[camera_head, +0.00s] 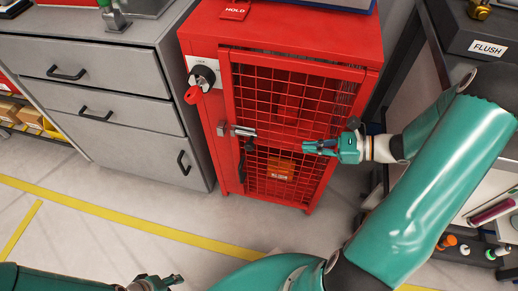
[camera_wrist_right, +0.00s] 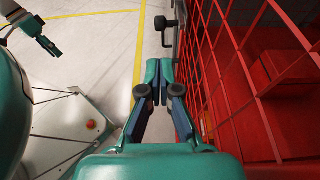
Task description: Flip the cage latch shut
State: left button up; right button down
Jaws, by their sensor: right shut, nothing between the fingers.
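The red cage (camera_head: 290,105) stands in the middle of the head view, its mesh door against the frame. The silver latch (camera_head: 243,131) sits at the door's left edge, its bar level and pointing right across the door. My right gripper (camera_head: 308,147) is shut and empty in front of the mesh, to the right of the latch and apart from it. In the right wrist view its fingers (camera_wrist_right: 154,78) meet beside the mesh; I cannot pick out the latch there. My left gripper (camera_head: 172,281) is low at the bottom edge, far from the cage, its jaws unclear.
A black handle (camera_head: 242,165) hangs below the latch. A switch with a red padlock (camera_head: 194,95) is on the cage's upper left. A grey drawer cabinet (camera_head: 110,95) stands left, and a bench with a FLUSH box (camera_head: 487,48) right. The floor in front is clear.

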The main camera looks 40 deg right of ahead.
jog(key=shift+a, duration=0.1)
pick_arm(q)
notch_tip(320, 180, down, 2)
jog(key=shift+f+b, duration=0.2)
jog(key=shift+b, duration=1)
pick_arm(e)
jog(key=x, duration=1.4)
